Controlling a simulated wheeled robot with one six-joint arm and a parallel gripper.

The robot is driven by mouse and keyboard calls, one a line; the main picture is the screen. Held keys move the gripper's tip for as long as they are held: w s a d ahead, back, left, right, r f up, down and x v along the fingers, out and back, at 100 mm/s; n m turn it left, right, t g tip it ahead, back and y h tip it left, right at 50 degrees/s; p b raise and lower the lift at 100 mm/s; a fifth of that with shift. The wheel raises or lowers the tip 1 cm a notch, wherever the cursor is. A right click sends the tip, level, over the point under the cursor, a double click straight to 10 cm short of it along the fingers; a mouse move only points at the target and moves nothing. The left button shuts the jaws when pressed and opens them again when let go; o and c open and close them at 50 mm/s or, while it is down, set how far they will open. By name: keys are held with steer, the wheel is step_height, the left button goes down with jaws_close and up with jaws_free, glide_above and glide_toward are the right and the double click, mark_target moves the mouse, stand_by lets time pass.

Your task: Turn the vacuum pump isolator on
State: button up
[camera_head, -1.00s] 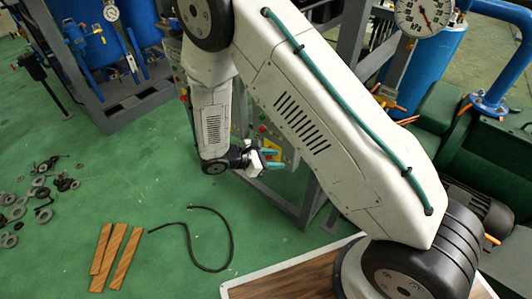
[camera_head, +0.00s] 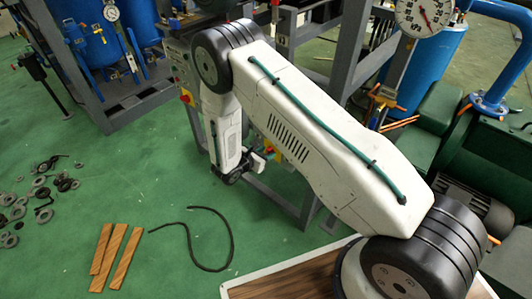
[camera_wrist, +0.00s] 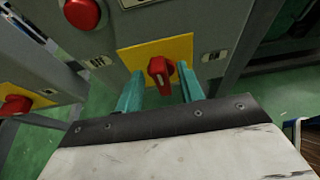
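The isolator is a red rotary knob (camera_wrist: 161,72) on a yellow plate (camera_wrist: 183,48) on a grey panel. I cannot read which isolator it is. In the wrist view its handle points roughly up and down in the picture. My gripper (camera_wrist: 161,93) has its two teal fingers apart, one on each side of the knob. A gap shows between each finger and the knob. In the head view my gripper (camera_head: 262,156) is low beside the panel, and my own arm hides most of the knob there.
A second yellow plate with a red knob (camera_wrist: 16,104) is on a panel at the left in the wrist view. A red button (camera_wrist: 83,13) sits above the nearer knob. Grey frame posts (camera_head: 311,208) stand close to my arm.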

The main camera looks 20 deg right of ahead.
steer(key=shift+w+d+f, duration=0.1)
steer(key=shift+d+f, duration=0.05)
steer(key=shift+d, duration=0.15)
jaws_close()
steer(key=shift+s+d+f+m+t+y, duration=0.1)
steer(key=shift+s+d+f+m+t, duration=0.2)
steer(key=shift+m+t, duration=1.45)
steer(key=shift+s+d+f+m+t+y, duration=0.1)
steer(key=shift+s+f+m+t, duration=0.45)
steer(key=shift+m, duration=2.15)
steer(key=shift+s+d+f+m+t+y, duration=0.15)
steer(key=shift+d+f+m+t, duration=0.1)
steer(key=shift+m+t, duration=1.6)
steer(key=shift+m+g, duration=0.45)
steer(key=shift+m, duration=0.05)
